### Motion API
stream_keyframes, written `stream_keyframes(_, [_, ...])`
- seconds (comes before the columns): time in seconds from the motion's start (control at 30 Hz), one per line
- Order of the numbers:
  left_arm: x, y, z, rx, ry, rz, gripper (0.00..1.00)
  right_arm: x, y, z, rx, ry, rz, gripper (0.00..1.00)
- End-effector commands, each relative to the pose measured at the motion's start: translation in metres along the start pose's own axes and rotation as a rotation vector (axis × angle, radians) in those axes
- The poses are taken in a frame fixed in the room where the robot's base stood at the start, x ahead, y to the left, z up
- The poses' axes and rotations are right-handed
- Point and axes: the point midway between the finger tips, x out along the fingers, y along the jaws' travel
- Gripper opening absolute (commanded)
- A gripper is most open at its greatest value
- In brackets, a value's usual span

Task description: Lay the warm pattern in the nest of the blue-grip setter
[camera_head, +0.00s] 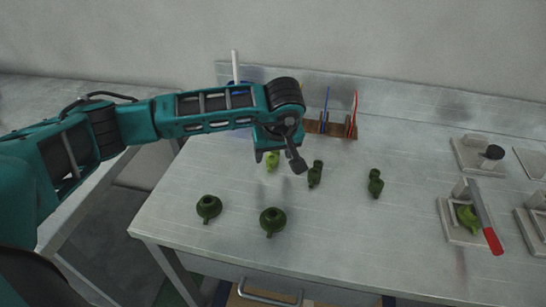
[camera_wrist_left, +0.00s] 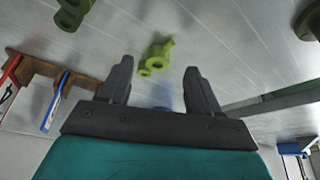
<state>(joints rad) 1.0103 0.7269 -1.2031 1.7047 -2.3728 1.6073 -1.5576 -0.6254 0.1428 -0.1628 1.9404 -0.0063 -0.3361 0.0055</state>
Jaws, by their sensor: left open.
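A light green pattern (camera_head: 272,160), brighter than the dark green ones, lies on the grey table under my left gripper (camera_head: 279,160). In the left wrist view the light green pattern (camera_wrist_left: 157,57) shows beyond and between the two spread fingertips (camera_wrist_left: 158,70), with nothing held. No setter with a blue grip can be made out for sure. A setter (camera_head: 448,233) with a red grip (camera_head: 493,241) stands at the right, with a green pattern (camera_head: 468,216) in it. My right gripper is not in view.
Several dark green patterns (camera_head: 272,221) lie on the table, left (camera_head: 208,207), middle (camera_head: 315,174) and right (camera_head: 375,184). A brown rack (camera_head: 315,127) with blue and red tools stands at the back. A fixture with a black knob (camera_head: 494,152) is at the right.

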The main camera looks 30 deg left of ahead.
Motion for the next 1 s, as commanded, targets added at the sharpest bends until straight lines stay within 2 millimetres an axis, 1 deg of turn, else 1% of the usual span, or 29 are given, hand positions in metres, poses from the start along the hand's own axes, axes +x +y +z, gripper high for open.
stream_keyframes(0.03, [0.009,0.0,0.0,-0.001,-0.003,-0.003,0.63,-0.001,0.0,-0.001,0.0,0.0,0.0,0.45])
stream_keyframes(0.1, [0.019,0.002,0.0,0.0,-0.003,-0.002,0.63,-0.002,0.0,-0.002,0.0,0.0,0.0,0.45])
stream_keyframes(0.2, [0.032,0.002,-0.001,-0.001,-0.002,-0.001,0.63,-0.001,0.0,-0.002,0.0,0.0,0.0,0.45])
stream_keyframes(0.33, [0.038,0.002,-0.001,0.0,-0.001,0.001,0.63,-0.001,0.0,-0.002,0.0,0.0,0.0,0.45])
stream_keyframes(0.53, [0.038,0.002,-0.001,0.001,-0.001,0.001,0.62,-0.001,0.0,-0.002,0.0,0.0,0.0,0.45])
stream_keyframes(1.0, [0.037,0.002,-0.001,0.0,0.0,0.001,0.17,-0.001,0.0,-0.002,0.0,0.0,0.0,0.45])
